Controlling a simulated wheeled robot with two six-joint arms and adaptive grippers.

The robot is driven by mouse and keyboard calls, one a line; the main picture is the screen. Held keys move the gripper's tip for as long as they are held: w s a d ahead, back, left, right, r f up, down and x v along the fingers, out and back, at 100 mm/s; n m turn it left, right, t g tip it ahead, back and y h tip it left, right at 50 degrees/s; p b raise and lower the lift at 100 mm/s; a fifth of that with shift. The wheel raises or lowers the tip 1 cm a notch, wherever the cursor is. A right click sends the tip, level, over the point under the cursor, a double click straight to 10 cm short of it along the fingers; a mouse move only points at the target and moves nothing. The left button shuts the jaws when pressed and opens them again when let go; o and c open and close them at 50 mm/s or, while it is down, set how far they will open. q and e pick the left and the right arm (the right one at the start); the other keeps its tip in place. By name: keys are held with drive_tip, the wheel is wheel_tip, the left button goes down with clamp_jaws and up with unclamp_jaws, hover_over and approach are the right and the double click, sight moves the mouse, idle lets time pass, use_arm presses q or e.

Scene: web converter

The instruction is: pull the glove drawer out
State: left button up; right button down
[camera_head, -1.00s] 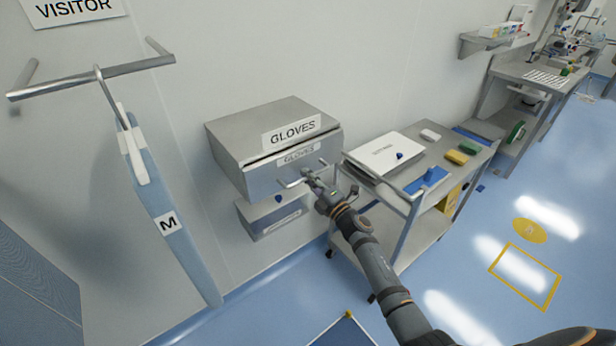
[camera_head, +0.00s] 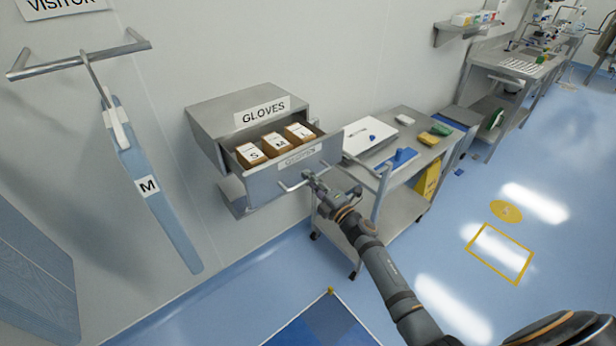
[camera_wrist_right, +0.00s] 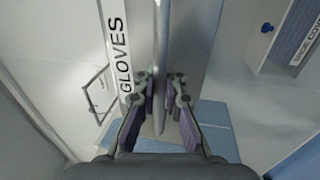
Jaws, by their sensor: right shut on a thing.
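The glove drawer (camera_head: 298,172) is a grey metal drawer in a wall-mounted cabinet (camera_head: 235,108) labelled GLOVES. It stands well out of the cabinet, and several small brown boxes with white size labels (camera_head: 275,145) show inside. My right gripper (camera_head: 310,179) is at the bar handle on the drawer front (camera_head: 290,186). In the right wrist view, my right gripper (camera_wrist_right: 160,100) is shut on the drawer handle (camera_wrist_right: 161,60), which runs between its fingers. The GLOVES label (camera_wrist_right: 119,55) shows beside it. My left gripper is not in view.
A steel cart (camera_head: 395,210) with a white binder, blue tool and sponges stands right of the drawer. A blue garment (camera_head: 150,190) marked M hangs from a wall rail at left. A blue mat (camera_head: 325,325) lies below. Open floor is at the right.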

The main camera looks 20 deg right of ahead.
drive_tip(key=shift+s+d, duration=0.2)
drive_tip(key=shift+s, duration=0.25)
drive_tip(key=shift+f, duration=0.1)
drive_tip(key=c, duration=1.4)
unclamp_jaws()
drive_tip(key=shift+w, duration=0.1)
drive_tip(key=shift+c, duration=0.2)
drive_tip(key=v, duration=1.2)
